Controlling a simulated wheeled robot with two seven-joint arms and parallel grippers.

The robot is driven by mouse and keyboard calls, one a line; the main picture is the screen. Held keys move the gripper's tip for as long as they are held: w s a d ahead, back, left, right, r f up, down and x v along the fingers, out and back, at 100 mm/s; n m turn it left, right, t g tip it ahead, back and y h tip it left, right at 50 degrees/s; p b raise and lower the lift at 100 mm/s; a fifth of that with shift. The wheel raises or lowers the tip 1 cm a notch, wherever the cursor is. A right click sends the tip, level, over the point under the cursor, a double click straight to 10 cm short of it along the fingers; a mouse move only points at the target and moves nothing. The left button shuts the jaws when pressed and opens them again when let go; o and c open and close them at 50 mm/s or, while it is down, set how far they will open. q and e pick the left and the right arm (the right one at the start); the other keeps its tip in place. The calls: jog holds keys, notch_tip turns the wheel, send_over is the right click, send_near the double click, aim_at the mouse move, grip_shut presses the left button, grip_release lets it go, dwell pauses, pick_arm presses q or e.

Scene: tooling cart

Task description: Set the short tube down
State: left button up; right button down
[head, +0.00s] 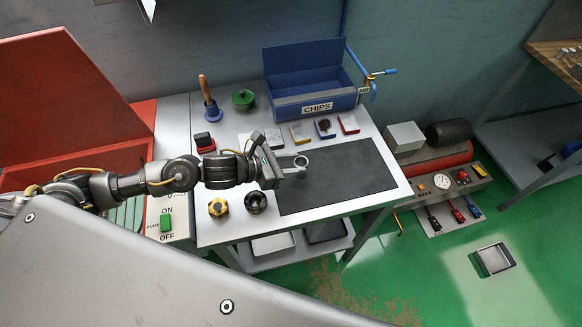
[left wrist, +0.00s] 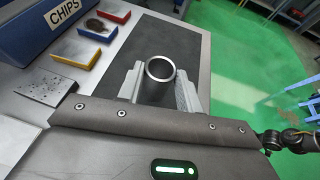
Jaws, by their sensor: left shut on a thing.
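The short tube is a grey metal ring-ended cylinder. It shows in the left wrist view (left wrist: 159,84) between the two fingers, with its open end facing the camera, and small in the head view (head: 301,165). My left gripper (head: 297,168) is shut on it; the fingers also show in the left wrist view (left wrist: 158,88). The gripper and tube are over the left part of the dark mat (head: 350,180) on the cart top. I cannot tell whether the tube's lower end touches the mat. My right gripper is in neither view.
A blue CHIPS bin (head: 317,106) stands at the back of the cart (head: 215,236). Several small coloured trays sit in front of it, including a yellow one (head: 300,133). The mat's right side is clear.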

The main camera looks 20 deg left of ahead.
pick_arm(q)
jog(key=shift+w+a+f, duration=0.15)
jog(key=shift+w+f, duration=0.05)
jog(key=shift+f, duration=0.05)
notch_tip(320, 180, down, 3)
jog(key=shift+p, duration=0.35)
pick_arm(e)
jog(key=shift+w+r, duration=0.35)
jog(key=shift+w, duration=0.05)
pick_arm(q)
jog(key=shift+f, duration=0.2)
jog(key=o, duration=1.2)
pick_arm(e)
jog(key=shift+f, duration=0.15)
